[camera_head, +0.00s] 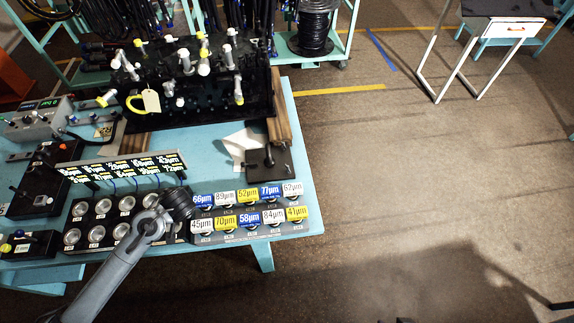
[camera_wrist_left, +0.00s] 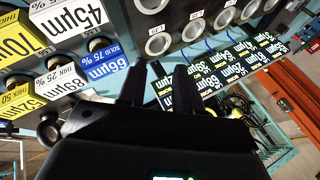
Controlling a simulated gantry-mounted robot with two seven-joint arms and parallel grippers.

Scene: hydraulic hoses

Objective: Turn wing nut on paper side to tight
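A white paper sheet (camera_head: 240,146) lies on the blue bench by the right end of the black hose-fitting block (camera_head: 205,105). A small dark stand with an upright post (camera_head: 268,167) overlaps its lower right edge. I cannot make out a wing nut in either view. My left gripper (camera_head: 182,204) is over the bench's front, between the round metal sockets and the coloured label blocks, to the left of and nearer than the paper. In the left wrist view its two dark fingers (camera_wrist_left: 160,88) stand apart with nothing seen between them. My right gripper is not in view.
Blue, yellow and white micron label blocks (camera_head: 249,218) stand in rows near the gripper, beside round metal sockets (camera_head: 98,222). A wooden block (camera_head: 286,118) stands at the bench's right edge. Open floor (camera_head: 430,180) lies to the right.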

